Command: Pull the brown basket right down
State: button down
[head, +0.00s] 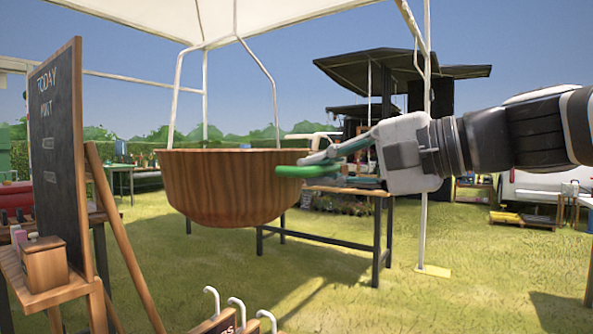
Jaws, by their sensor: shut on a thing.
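The brown basket (225,190) hangs in the middle of the head view, a round ribbed bowl held level by thin white hanger rods (272,85) that run up towards the canopy. My gripper (305,163) reaches in from the right and is shut on the basket's right rim. One green-tipped finger lies against the outside of the rim. The other finger is partly hidden behind the gripper parts. The inside of the basket is not visible from here.
A chalkboard sign (57,160) on a wooden stand with a small wooden box (45,264) is at the left. A table (340,191) stands behind the basket. White hooks (237,310) rise at the bottom edge. A white canopy pole (424,150) stands behind my gripper. Open grass lies below.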

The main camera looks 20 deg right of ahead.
jog(key=shift+f, duration=0.45)
jog(key=c, duration=1.7)
grip_release()
jog(key=shift+o, duration=0.3)
jog(key=shift+r, duration=0.1)
jog(key=shift+r, duration=0.1)
jog(key=v, duration=1.2)
